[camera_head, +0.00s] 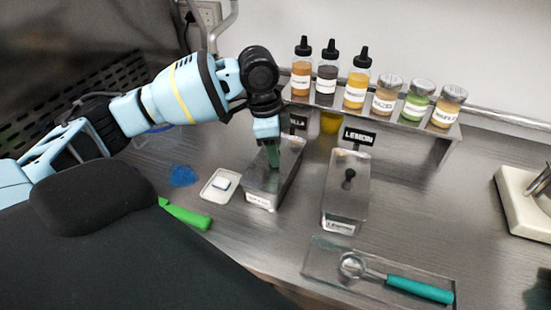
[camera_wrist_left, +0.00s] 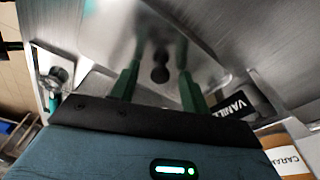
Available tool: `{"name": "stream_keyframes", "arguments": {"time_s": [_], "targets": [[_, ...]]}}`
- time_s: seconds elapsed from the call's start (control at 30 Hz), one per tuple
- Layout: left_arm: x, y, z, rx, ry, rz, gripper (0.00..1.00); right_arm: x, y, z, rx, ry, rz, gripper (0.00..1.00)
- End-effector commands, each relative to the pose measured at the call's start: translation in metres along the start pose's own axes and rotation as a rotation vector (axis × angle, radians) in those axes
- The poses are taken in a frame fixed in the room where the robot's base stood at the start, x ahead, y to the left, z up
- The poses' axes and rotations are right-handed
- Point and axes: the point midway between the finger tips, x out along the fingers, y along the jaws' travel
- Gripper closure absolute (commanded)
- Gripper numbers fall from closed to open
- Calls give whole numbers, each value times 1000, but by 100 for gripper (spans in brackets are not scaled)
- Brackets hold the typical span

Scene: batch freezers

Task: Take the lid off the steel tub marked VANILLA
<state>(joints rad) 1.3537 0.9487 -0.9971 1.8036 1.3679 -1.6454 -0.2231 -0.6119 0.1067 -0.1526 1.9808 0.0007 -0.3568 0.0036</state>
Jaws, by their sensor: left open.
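The steel tub (camera_head: 261,200) marked VANILLA stands left of the LEMON tub, its lid on top. In the head view only the end of its black sign (camera_head: 298,122) shows, and my left gripper (camera_head: 273,158) hides the lid's knob. In the left wrist view the sign (camera_wrist_left: 236,108) stands at the right, and a dark knob (camera_wrist_left: 160,70) rises from the shiny lid (camera_wrist_left: 110,35). My left gripper (camera_wrist_left: 158,78) is open over the lid, and the knob appears between its green fingers. I cannot tell whether they touch it. My right gripper is not in view.
The LEMON tub (camera_head: 345,205) with its black knob stands close to the right. A shelf (camera_head: 400,122) of bottles and jars is behind. A tray (camera_head: 320,262) with a teal-handled scoop lies in front. A small white dish (camera_head: 208,190) and a green-handled tool (camera_head: 188,214) lie left.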

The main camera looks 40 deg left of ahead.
Motion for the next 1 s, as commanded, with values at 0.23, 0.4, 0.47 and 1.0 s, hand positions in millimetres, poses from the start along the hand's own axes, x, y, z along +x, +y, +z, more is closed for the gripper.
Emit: {"name": "stream_keyframes", "arguments": {"time_s": [0.23, 0.4, 0.47, 1.0], "targets": [[0, 0, 0, 0, 0, 0, 75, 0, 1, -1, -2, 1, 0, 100], [-1, 0, 0, 0, 0, 0, 97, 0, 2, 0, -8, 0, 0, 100], [-1, 0, 0, 0, 0, 0, 100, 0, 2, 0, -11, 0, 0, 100], [-25, 0, -5, 0, 2, -2, 100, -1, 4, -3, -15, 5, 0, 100]]}}
